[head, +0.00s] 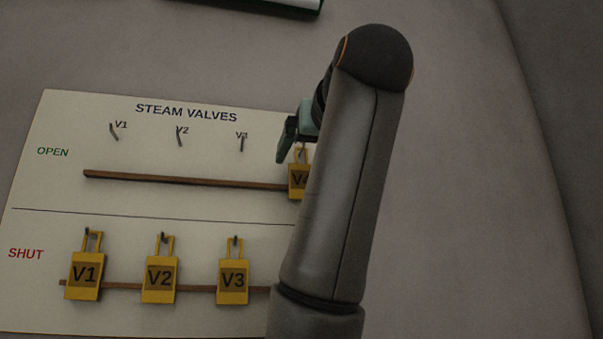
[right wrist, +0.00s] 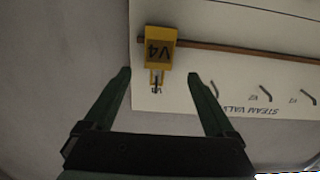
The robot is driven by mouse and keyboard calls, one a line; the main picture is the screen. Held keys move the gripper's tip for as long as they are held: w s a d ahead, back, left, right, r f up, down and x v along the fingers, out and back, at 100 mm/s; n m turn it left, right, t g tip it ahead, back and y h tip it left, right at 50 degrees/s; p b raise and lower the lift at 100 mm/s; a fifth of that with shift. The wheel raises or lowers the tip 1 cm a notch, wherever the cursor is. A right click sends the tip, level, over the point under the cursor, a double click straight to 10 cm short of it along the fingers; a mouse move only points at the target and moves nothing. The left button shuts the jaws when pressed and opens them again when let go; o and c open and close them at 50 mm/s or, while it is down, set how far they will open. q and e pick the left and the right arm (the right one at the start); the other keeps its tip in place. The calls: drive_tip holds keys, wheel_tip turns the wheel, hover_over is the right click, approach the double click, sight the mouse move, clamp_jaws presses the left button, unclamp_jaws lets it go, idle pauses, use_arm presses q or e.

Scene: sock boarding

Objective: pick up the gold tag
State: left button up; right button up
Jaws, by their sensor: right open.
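A gold tag marked V4 (head: 297,182) hangs on the upper, OPEN row of the white board and is partly hidden behind my right arm. In the right wrist view the V4 tag (right wrist: 160,50) appears upside down, with its loop over a small hook. My right gripper (right wrist: 158,76) is open, with one finger on each side of the tag's loop in the picture; nothing is between them in grip, and the depth gap is unclear. In the head view the right gripper (head: 290,140) shows beside the tag's top. My left gripper is not in view.
The board (head: 50,130) reads STEAM VALVES. Gold tags V1 (head: 85,275), V2 (head: 160,279) and V3 (head: 233,280) hang on the SHUT row. Empty hooks V1 to V3 stand above the OPEN ledge (head: 180,180). A green-edged object (head: 290,6) lies behind; the table's right side is clear.

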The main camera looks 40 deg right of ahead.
sight(301, 166)
drive_tip(key=p+x, duration=0.1)
drive_tip(key=x, duration=0.4)
drive_tip(key=shift+d+p, duration=0.15)
drive_tip(key=shift+p, duration=0.15)
drive_tip(key=shift+s, duration=0.1)
drive_tip(key=c, duration=1.4)
drive_tip(key=shift+s+a+r, duration=0.25)
drive_tip(key=shift+s+r, duration=0.1)
drive_tip(key=s+a+r, duration=0.6)
drive_tip(key=s+r, duration=0.1)
drive_tip(key=s, duration=0.4)
drive_tip(key=shift+s+a, duration=0.2)
drive_tip(key=shift+s, duration=0.15)
